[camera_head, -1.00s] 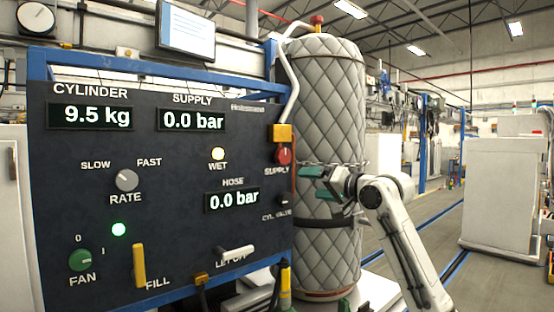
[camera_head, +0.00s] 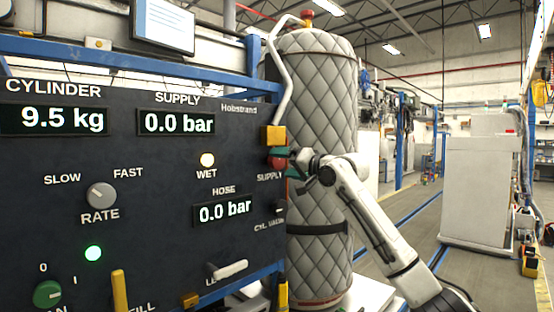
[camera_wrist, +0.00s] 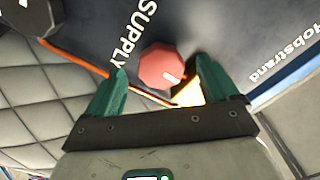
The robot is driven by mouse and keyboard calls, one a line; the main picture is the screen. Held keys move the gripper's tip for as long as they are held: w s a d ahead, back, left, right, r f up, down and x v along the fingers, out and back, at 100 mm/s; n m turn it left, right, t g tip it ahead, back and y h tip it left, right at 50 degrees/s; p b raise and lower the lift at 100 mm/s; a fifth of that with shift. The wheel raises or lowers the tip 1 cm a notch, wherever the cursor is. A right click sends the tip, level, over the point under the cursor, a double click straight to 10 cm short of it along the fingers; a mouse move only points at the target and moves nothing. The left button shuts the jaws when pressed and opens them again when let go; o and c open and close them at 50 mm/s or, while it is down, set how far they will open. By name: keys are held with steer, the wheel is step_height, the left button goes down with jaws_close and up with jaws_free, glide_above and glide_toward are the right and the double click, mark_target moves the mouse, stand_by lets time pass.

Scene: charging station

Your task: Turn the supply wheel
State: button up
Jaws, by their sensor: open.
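The supply wheel is a red knob (camera_head: 277,160) on the right edge of the dark panel, below a yellow block. It also shows in the wrist view as a red many-sided knob (camera_wrist: 162,66) with a white mark, beside the SUPPLY label. My gripper (camera_wrist: 160,76) is open, with one green finger on each side of the wheel in that view. I cannot tell whether the fingertips reach around it or stop just short. In the head view my gripper (camera_head: 289,162) is at the wheel and partly covers it. The SUPPLY display (camera_head: 177,122) reads 0.0 bar.
The quilted grey cylinder (camera_head: 318,110) stands just behind and right of the wheel. A pale pipe (camera_head: 285,75) runs down to the yellow block (camera_head: 272,137).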

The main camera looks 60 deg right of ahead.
mark_target(278, 163)
steer(key=shift+p+x, duration=0.4)
steer(key=shift+x, duration=1.35)
steer(key=shift+c, duration=0.4)
steer(key=c, duration=0.9)
